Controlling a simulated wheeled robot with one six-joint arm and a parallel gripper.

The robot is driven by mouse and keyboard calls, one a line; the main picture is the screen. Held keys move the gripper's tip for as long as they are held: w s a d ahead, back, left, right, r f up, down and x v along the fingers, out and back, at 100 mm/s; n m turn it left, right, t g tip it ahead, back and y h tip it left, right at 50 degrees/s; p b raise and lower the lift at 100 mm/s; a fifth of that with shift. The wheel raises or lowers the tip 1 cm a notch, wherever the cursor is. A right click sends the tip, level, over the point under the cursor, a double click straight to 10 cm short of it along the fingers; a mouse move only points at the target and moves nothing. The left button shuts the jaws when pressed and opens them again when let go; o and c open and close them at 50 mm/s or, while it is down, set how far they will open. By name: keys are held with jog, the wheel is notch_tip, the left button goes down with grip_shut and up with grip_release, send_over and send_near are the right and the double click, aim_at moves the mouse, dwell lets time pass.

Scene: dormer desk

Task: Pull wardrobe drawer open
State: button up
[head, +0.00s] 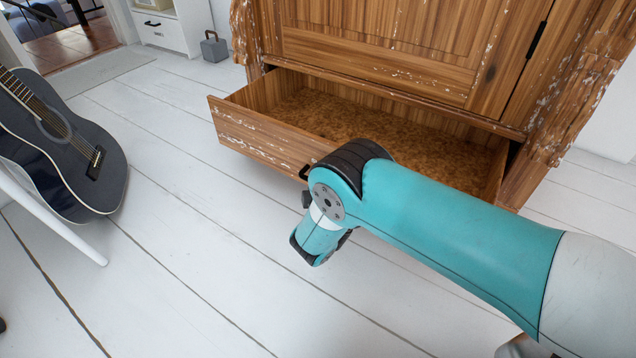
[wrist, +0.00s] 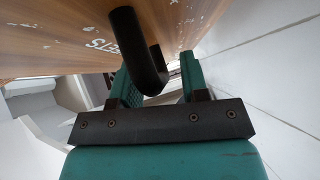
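The wooden wardrobe (head: 400,50) has its bottom drawer (head: 255,137) pulled well out, showing a bare, empty brown interior. The drawer's dark handle (head: 304,172) shows only in part in the head view, beside my arm. In the wrist view the black, bent handle (wrist: 140,45) reaches down between the two teal fingers of my gripper (wrist: 160,75). The fingers are apart, and a gap shows between the handle and the right finger. The handle overlaps the left finger in the picture, so I cannot tell if they touch. The head view hides my fingers behind my wrist.
A dark guitar (head: 65,150) leans at the left, near a white leg (head: 65,225). A white cabinet (head: 160,32) and a grey weight-like object (head: 213,47) stand at the back. The white plank floor (head: 190,230) in front of the drawer is clear.

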jog(key=p+v, duration=1.7)
jog(key=p, duration=0.3)
jog(key=shift+s, duration=0.3)
